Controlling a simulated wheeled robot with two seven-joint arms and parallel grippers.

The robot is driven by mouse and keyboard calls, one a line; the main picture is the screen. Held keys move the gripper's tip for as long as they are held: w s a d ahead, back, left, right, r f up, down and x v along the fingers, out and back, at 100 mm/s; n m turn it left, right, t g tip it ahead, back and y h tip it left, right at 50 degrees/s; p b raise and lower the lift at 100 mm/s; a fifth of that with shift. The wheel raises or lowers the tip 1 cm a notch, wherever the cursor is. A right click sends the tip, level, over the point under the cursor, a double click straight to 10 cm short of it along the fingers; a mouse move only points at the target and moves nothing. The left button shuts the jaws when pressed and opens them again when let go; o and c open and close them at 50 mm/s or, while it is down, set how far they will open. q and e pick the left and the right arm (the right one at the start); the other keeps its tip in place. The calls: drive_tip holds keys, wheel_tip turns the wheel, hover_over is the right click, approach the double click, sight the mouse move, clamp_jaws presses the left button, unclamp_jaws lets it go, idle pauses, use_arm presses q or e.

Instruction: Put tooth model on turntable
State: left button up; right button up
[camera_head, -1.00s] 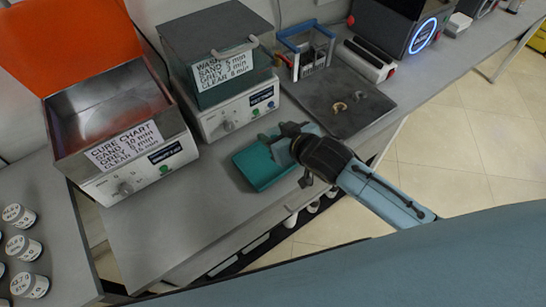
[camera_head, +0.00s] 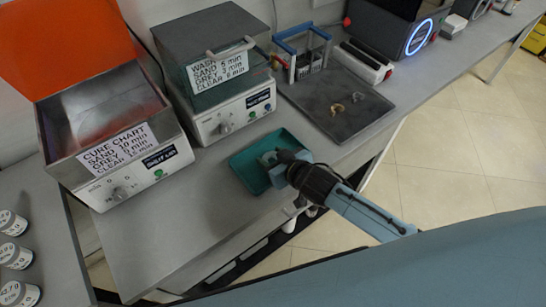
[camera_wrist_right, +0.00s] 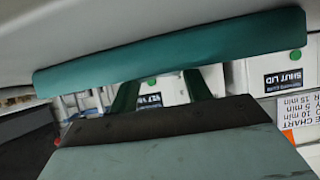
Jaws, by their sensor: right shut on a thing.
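My left gripper is out of view.
The wash unit (camera_head: 235,115), lid shut, stands behind the teal tray. White-lidded jars (camera_head: 14,255) stand at the lower left.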

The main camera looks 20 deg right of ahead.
drive_tip(key=shift+f, duration=0.2)
drive_tip(key=shift+f, duration=0.15)
drive_tip(key=o, duration=0.9)
drive_tip(key=shift+o, duration=0.2)
